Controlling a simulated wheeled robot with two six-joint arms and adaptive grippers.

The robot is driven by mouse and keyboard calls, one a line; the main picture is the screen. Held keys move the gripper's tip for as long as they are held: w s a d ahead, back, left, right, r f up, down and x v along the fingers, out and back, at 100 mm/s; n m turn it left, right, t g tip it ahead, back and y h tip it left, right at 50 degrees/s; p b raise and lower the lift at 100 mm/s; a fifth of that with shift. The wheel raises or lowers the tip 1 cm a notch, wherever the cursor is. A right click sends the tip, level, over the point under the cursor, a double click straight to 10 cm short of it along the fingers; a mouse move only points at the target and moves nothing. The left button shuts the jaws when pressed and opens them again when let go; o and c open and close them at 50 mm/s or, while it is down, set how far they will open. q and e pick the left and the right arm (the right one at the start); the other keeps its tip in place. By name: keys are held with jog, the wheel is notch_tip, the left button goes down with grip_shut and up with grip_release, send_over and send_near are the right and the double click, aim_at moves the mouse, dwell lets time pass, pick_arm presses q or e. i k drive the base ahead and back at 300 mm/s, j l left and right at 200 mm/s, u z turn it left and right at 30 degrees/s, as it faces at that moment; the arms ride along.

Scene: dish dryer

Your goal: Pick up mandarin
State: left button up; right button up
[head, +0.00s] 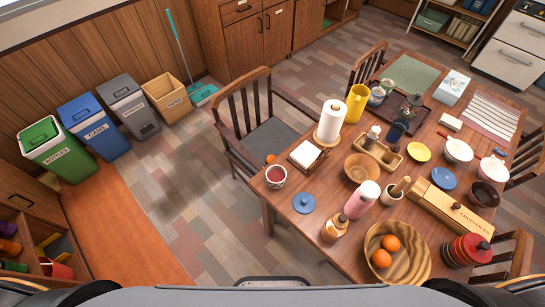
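Two orange fruits lie in a striped wooden bowl (416,268) at the near edge of the dining table. One orange fruit (390,242) is at the back of the bowl and the other orange fruit (381,259) is in front of it. A smaller orange round thing (271,158) is at the table's left corner, behind a red-and-white cup (276,176) and partly hidden. I cannot tell which of these is the mandarin. Neither of my grippers is in view; only parts of my own body show along the bottom edge.
The table (285,212) is crowded: a pink bottle (361,200), an amber bottle (335,229), a blue lid (304,203) and a red stacked container (466,251) stand near the bowl. A chair (262,130) stands at the table's left. Bins (95,127) line the left wall. Floor between is clear.

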aim_at(271, 157)
jog(key=z, duration=0.35)
jog(key=i+j+z, duration=0.15)
jog(key=j+z, duration=0.2)
jog(key=j, duration=0.2)
jog(key=j+z, duration=0.4)
jog(key=j, duration=0.2)
jog(key=j+z, duration=0.35)
jog(key=j, duration=0.25)
jog(key=i, duration=0.05)
